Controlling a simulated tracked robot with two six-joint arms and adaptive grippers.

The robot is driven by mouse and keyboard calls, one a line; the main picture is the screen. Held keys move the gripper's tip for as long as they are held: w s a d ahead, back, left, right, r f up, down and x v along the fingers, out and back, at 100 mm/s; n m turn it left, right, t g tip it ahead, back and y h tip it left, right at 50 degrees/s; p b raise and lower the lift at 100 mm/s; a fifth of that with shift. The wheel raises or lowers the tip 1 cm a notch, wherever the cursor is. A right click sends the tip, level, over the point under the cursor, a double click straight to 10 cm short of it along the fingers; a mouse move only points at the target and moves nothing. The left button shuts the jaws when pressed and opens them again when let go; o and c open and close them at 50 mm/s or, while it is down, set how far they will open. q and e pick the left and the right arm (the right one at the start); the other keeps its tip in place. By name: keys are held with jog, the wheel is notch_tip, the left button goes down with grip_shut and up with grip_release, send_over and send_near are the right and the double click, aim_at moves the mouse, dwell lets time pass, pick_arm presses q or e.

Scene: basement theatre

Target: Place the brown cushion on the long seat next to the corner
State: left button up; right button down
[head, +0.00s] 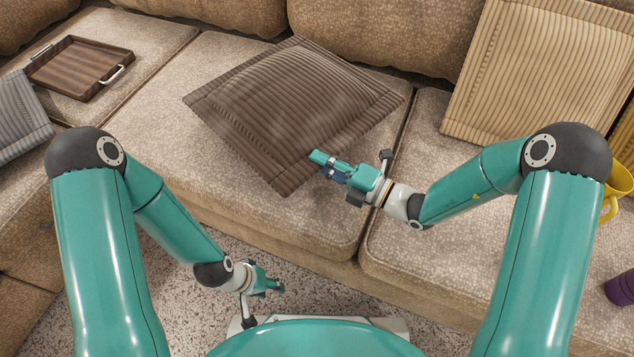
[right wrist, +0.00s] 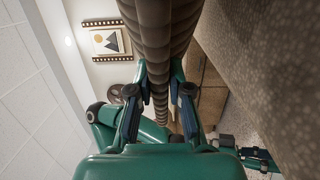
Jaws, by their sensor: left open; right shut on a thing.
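The brown ribbed cushion (head: 290,112) is over the middle section of the long beige seat (head: 310,226), tilted, with one corner toward me. I cannot tell whether its underside touches the seat. My right gripper (head: 324,164) is shut on the cushion's near right edge. In the right wrist view, the cushion (right wrist: 160,40) runs between the fingers of that gripper (right wrist: 160,78). My left gripper (head: 274,287) is open and empty, low in front of the seat's front edge and apart from the cushion.
A brown wooden tray (head: 80,66) lies on the seat at the far left, with a grey cushion (head: 20,118) nearer. A cream striped cushion (head: 540,75) leans at the right. A yellow mug (head: 617,190) and a purple thing (head: 622,288) are at the right edge.

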notch_tip(320, 180, down, 6)
jog(key=shift+f+b, duration=0.1)
jog(key=shift+b, duration=1.1)
jog(key=c, duration=1.1)
grip_release()
